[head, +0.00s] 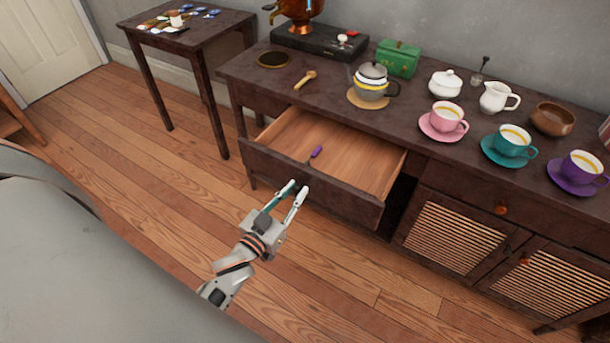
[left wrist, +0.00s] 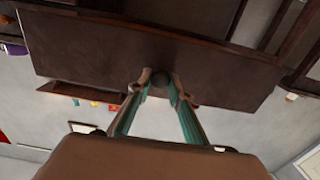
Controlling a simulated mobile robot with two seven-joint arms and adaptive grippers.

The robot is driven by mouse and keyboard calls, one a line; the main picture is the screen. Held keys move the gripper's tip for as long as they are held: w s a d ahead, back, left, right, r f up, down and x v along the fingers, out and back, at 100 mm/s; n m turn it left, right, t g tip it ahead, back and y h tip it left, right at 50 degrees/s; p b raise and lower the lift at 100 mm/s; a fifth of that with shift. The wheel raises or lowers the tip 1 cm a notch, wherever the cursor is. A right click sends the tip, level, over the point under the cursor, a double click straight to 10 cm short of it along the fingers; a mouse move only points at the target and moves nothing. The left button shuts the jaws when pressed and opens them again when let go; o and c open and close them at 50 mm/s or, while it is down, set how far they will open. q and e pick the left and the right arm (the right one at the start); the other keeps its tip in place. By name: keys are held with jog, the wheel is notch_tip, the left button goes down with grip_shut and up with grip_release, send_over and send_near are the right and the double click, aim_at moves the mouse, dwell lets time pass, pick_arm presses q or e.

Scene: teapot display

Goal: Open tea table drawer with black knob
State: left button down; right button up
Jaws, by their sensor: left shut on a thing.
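The tea table drawer (head: 372,208) is pulled far out of the dark wooden tea table (head: 412,135). Its light wood inside shows, with a small purple-handled tool (head: 316,153) lying in it. My left gripper (head: 297,188) is at the middle of the drawer front. In the left wrist view, its two fingers are closed around the black knob (left wrist: 159,78) on the drawer front (left wrist: 95,60). In the head view the fingers hide the knob. My right gripper is in neither view.
Teacups on saucers, such as the pink cup (head: 447,116), a teapot (head: 371,80) and a green box (head: 398,58) stand on the table top. Cabinet doors with woven panels (head: 447,233) are right of the drawer. A side table (head: 190,40) stands at the back left. The wood floor in front is clear.

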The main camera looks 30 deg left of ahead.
pick_arm(q)
jog(key=s, duration=0.4)
jog(key=shift+p, duration=0.3)
jog(key=shift+s+a, duration=0.1)
jog(key=shift+s, duration=0.4)
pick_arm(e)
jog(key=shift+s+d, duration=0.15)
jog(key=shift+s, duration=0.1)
pick_arm(q)
jog(key=c, duration=1.8)
grip_release()
jog(key=shift+c, duration=0.2)
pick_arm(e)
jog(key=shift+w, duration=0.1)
pick_arm(q)
jog(key=s, duration=1.2)
jog(key=shift+a, duration=0.2)
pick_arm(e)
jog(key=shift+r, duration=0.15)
